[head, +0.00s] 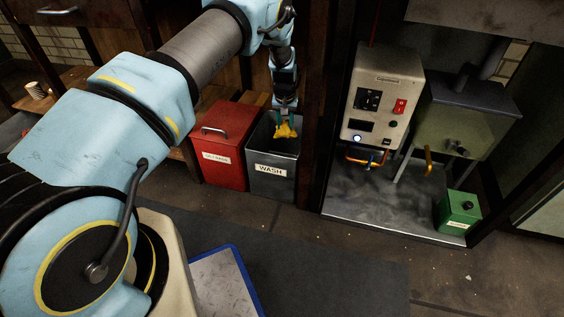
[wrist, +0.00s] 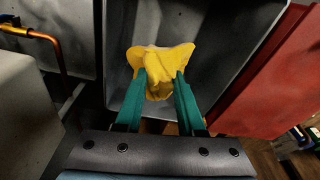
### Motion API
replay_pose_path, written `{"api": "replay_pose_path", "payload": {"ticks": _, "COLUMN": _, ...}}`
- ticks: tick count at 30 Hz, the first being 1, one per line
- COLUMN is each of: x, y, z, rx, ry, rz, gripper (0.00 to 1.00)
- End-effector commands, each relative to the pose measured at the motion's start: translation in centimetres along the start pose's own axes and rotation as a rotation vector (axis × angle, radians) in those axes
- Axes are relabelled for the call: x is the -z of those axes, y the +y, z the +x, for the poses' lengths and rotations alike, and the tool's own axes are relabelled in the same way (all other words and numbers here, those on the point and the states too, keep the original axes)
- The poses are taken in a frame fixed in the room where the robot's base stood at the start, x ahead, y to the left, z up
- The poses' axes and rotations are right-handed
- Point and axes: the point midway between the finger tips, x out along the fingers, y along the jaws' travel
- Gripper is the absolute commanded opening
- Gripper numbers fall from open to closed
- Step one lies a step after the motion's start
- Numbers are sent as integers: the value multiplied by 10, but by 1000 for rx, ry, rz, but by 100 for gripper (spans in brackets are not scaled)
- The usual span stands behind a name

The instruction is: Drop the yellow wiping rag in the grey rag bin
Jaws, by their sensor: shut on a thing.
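The yellow rag (head: 286,130) is pinched between the green fingers of my gripper (head: 284,110). In the wrist view the rag (wrist: 160,68) bunches up between and beyond the two fingertips (wrist: 160,85). The grey rag bin (head: 273,171), labelled WASH, stands open at the top. In the head view the rag is at the bin's mouth; the exact height above or below the rim is hard to tell. In the wrist view the bin's grey inner wall (wrist: 225,30) lies behind the rag. The bin's floor is hidden in the head view.
A red lidded bin (head: 222,150) stands directly left of the grey bin. A dark post (head: 316,120) rises at its right. Further right are a cream control box (head: 382,105) and a small green box (head: 459,212). The floor in front of the bins is clear.

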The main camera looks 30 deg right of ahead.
Motion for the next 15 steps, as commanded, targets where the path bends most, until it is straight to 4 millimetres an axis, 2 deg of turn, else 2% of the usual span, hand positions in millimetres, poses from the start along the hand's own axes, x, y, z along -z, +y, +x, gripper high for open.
{"api": "replay_pose_path", "payload": {"ticks": 3, "x": 0, "y": 0, "z": 8, "rx": 0, "ry": 2, "rz": 0, "gripper": 0}}
{"api": "replay_pose_path", "payload": {"ticks": 11, "x": 0, "y": 0, "z": 8, "rx": -1, "ry": 2, "rz": 0, "gripper": 0}}
{"api": "replay_pose_path", "payload": {"ticks": 12, "x": 0, "y": 0, "z": 8, "rx": 0, "ry": 2, "rz": 0, "gripper": 41}}
{"api": "replay_pose_path", "payload": {"ticks": 15, "x": -1, "y": 0, "z": 8, "rx": 0, "ry": 2, "rz": 0, "gripper": 53}}
